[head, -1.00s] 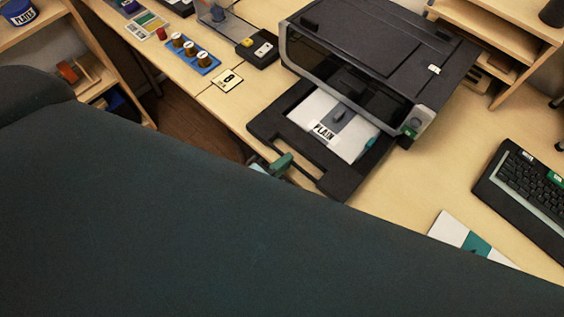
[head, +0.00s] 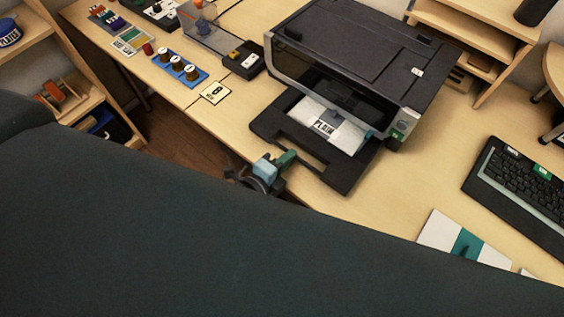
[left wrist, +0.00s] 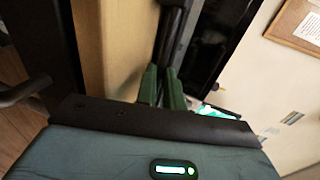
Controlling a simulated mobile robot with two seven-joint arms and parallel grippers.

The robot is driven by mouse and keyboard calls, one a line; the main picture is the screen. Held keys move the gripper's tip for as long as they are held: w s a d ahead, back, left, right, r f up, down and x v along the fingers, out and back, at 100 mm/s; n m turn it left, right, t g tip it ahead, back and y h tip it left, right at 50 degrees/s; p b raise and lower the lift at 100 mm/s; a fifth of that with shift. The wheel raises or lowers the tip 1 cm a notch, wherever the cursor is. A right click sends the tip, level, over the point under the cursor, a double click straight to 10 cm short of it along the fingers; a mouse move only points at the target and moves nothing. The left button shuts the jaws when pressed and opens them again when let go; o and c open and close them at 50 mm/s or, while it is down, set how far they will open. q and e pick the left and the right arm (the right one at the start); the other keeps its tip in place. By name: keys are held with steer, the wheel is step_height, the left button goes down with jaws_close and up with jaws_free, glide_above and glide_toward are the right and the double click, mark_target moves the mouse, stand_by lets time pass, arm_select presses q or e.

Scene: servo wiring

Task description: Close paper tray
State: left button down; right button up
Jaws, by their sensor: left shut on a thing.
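The black paper tray (head: 340,181) sticks out from the front of the dark printer (head: 360,55), partly inserted. White paper (head: 347,139) with a PLAIN label lies in it. My left gripper (head: 289,158), with green fingers, is at the tray's outer left front edge. In the left wrist view the fingers (left wrist: 162,78) are shut on a dark bar (left wrist: 172,35), which appears to be the tray edge. My dark arm hides the lower part of the head view. My right gripper is not in view.
A keyboard (head: 520,190) lies on the desk at the right. A white and teal booklet (head: 464,240) is near the front edge. Blue-based knobs (head: 180,66) and a card (head: 215,92) lie left of the printer. Wooden shelves (head: 470,45) stand behind it.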

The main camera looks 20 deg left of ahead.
arm_select(q)
steer(key=c, duration=1.8)
jaws_free()
steer(key=shift+s, duration=0.1)
steer(key=shift+v, duration=3.9)
steer(key=shift+c, duration=0.4)
